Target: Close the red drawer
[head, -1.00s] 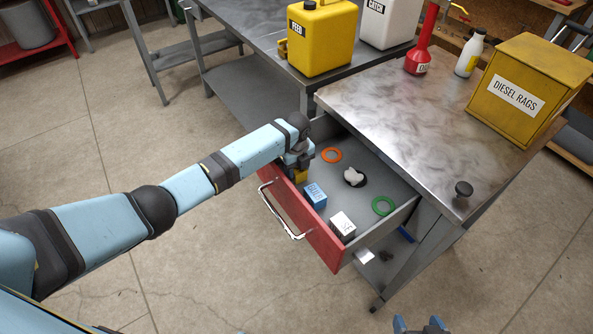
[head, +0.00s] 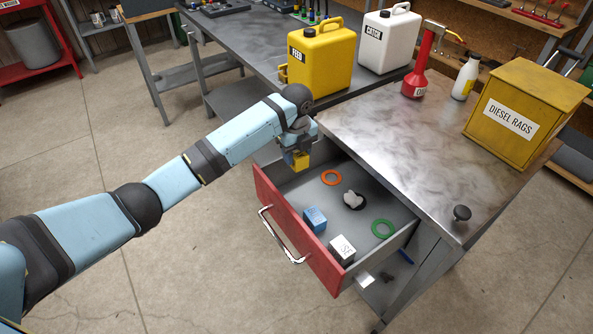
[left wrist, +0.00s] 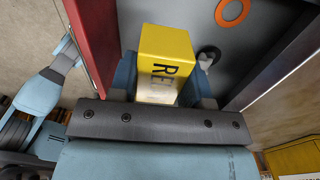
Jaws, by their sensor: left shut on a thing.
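The red drawer (head: 290,236) stands pulled out from the metal-topped workbench, with a silver handle (head: 279,236) on its front. Inside lie a blue box (head: 314,220), a white box (head: 342,250), an orange ring (head: 331,178), a green ring (head: 382,229) and a crumpled white thing (head: 351,199) by a black ring. My left gripper (head: 298,153) is shut on a yellow box (head: 301,161) above the drawer's far left corner. In the left wrist view the yellow box (left wrist: 165,60) sits between the fingers, its lettering partly hidden. My right gripper is out of view.
Yellow and white canisters stand on the bench behind. The floor before the drawer is clear.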

